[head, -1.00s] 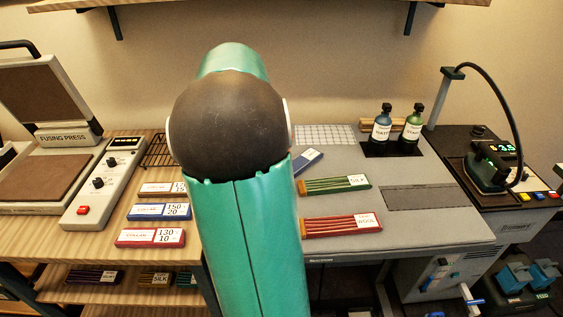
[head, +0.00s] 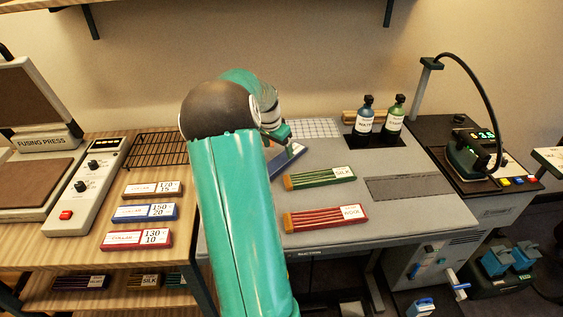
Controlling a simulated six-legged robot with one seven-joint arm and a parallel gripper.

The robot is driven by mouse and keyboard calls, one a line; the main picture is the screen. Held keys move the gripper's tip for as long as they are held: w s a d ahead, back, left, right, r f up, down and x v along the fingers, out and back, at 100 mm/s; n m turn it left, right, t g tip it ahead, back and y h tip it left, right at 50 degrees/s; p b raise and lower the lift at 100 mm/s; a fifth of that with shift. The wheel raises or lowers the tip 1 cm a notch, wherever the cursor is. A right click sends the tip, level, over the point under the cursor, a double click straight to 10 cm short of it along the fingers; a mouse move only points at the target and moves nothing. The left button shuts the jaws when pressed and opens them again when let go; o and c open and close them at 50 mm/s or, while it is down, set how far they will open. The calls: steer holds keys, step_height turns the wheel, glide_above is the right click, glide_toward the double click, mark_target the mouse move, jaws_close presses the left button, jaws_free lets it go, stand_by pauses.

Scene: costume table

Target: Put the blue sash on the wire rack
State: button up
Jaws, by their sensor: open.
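The blue sash (head: 282,167) lies at an angle on the grey table, left of the green sash; a white label shows at its upper end. My gripper (head: 290,149) is at the upper part of the blue sash, open, with its tips over or beside it; I cannot tell whether they touch it. My arm hides part of the gripper and the area left of the sash. The black wire rack (head: 157,139) lies empty on the wooden table at the left, behind the labelled collar cards.
A green sash (head: 318,178) and a red sash (head: 326,219) lie on the grey table (head: 420,228). Two bottles (head: 379,122) stand at the back. A fusing press (head: 45,160) stands left of the rack. Collar cards (head: 145,212) lie in front of the rack.

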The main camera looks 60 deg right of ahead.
mark_target(282, 159)
steer(key=x, duration=0.5)
steer(key=shift+s+a, duration=0.15)
steer(key=shift+s, duration=0.05)
steer(key=c, duration=1.2)
steer(key=shift+o, duration=0.2)
